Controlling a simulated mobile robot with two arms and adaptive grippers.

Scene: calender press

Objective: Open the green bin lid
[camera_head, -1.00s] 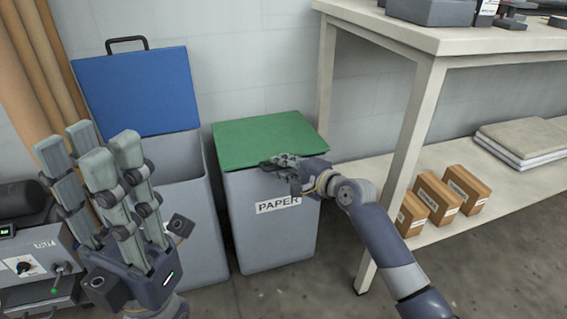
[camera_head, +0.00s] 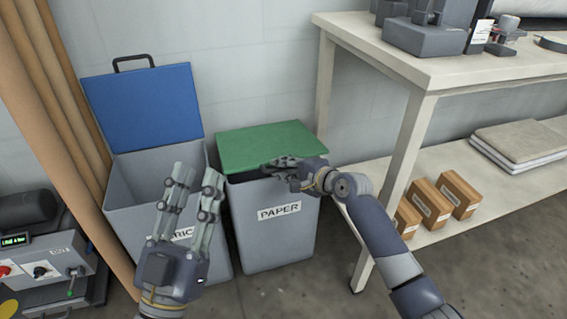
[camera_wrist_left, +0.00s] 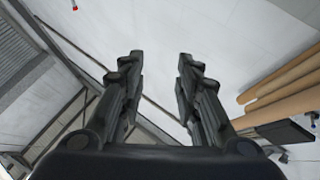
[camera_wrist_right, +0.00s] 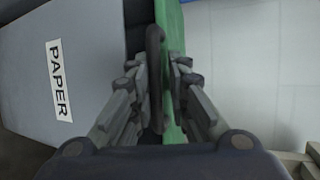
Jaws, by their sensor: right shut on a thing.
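The green lid (camera_head: 262,143) lies over the grey bin labelled PAPER (camera_head: 275,238), its front edge slightly raised with a dark gap below it. In the right wrist view, the lid (camera_wrist_right: 170,22) appears edge-on beside the bin front. My right gripper (camera_head: 276,163) is at the lid's front edge, shut on its dark handle (camera_wrist_right: 154,42); the fingers partly hide the handle. My left gripper (camera_head: 197,170) is raised in front of the other grey bin, open and empty. Its fingers stand apart in the left wrist view (camera_wrist_left: 160,62).
The left grey bin (camera_head: 125,190) has its blue lid (camera_head: 143,108) standing open against the wall. A workbench (camera_head: 430,70) stands right, with small boxes (camera_head: 458,190) on its lower shelf. A control box (camera_head: 45,265) and brown rolls (camera_head: 75,150) are at left.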

